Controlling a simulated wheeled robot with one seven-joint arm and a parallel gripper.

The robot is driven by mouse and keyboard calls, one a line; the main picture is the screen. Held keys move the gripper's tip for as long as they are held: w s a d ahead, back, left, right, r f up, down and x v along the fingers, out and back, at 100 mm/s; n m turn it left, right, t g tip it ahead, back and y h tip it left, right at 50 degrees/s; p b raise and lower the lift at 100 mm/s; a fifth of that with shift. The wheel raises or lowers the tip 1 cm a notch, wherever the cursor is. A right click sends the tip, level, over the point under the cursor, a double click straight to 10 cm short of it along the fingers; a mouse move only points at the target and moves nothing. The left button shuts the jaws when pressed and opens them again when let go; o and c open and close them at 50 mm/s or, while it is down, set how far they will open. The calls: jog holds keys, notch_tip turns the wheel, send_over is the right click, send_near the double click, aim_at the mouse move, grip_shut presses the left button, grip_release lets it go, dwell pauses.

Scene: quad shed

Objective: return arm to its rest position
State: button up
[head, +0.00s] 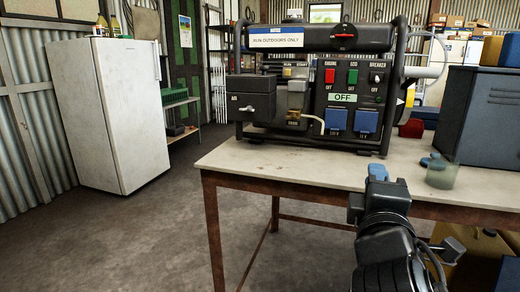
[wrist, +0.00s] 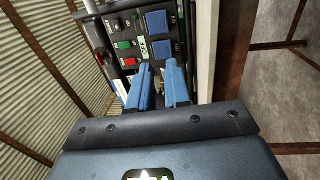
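My arm (head: 390,235) rises from the bottom right of the head view, in front of the table.
The generator stands on a pale table (head: 290,175) with brown legs. To its right are a grey metal box (head: 480,115), a small translucent cup (head: 441,175) and a red object (head: 411,128). A white fridge (head: 125,115) stands at the left. The floor (head: 140,235) left of the table is clear.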

jog(key=s+a+f+m+g+y, duration=0.1)
jog(key=s+a+f+m+y, duration=0.15)
jog(key=s+f, duration=0.5)
jog(key=s+a+f+m+g+y, duration=0.1)
jog(key=s+a+f+m+y, duration=0.15)
jog(key=s+f, duration=0.55)
jog(key=s+d+f+m+g+y, duration=0.1)
jog(key=s+f+m, duration=0.2)
jog(key=s, duration=0.6)
jog(key=s+d+f+m, duration=0.1)
jog(key=s+f+m, duration=0.25)
jog(key=s, duration=0.55)
jog(key=s+d+r+m, duration=0.25)
jog(key=s+d, duration=0.25)
jog(key=s, duration=0.6)
notch_tip(320, 180, up, 21)
jog(key=p, duration=2.1)
jog(key=shift+r+g, duration=0.15)
jog(key=shift+g, duration=0.15)
jog(key=shift+w, duration=0.1)
